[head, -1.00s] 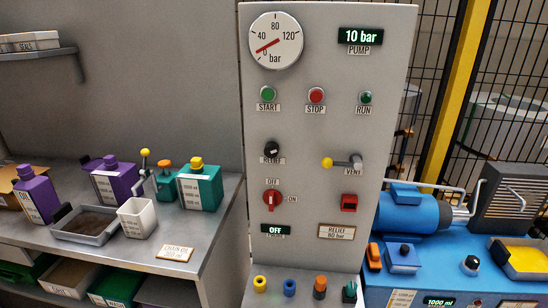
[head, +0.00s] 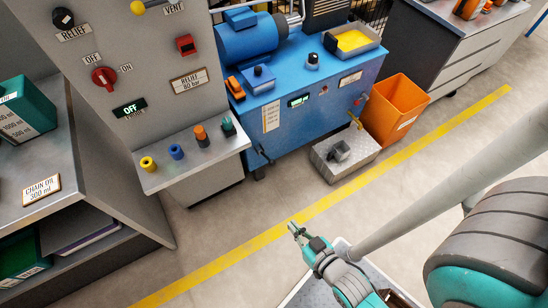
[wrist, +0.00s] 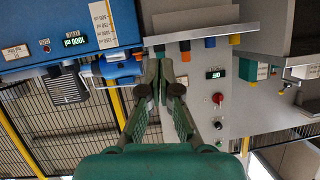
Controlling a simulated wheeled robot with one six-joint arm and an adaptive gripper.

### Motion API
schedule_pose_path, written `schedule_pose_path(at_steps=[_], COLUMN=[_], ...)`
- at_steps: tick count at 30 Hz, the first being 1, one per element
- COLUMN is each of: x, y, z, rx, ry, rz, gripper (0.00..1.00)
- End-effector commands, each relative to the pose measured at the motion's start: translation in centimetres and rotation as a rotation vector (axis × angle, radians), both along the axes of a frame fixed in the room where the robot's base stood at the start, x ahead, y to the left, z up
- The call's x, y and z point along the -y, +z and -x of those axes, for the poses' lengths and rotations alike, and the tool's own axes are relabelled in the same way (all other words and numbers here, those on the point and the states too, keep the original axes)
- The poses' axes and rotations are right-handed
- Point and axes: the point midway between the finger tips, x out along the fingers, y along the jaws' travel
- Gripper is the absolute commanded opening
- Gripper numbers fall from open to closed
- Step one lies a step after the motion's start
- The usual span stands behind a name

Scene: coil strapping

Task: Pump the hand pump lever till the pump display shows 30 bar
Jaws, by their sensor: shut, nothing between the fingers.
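My gripper (head: 297,229) is shut and empty, above the floor near the yellow line in the head view. In the wrist view my gripper's fingers (wrist: 165,75) meet at the tips, with nothing between them. The blue pump unit (head: 235,113) stands beyond it, with a small lit display (head: 298,100). A dark handle-like part (head: 263,154) sticks out low at its front left corner; I cannot tell whether it is the pump lever. The panel's PUMP display is out of the head view now.
The grey control panel (head: 140,75) stands at the left, with a ledge (head: 160,178) of coloured plugs. The floor before my gripper is clear.

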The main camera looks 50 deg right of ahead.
Motion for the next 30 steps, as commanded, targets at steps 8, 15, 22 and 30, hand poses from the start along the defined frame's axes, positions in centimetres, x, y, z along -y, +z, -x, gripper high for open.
schedule_pose_path(at_steps=[8, 15, 22, 30], x=[3.6, 7.7, 12.5, 18.1], y=[-5.5, -9.2, -11.5, -12.9], z=[-6.2, -11.7, -17.0, -22.0], rx=[-0.033, -0.062, -0.083, -0.107], ry=[-0.104, -0.189, -0.271, -0.353], rz=[-0.063, -0.119, -0.176, -0.234], gripper=[0.0, 0.0, 0.0, 0.0])
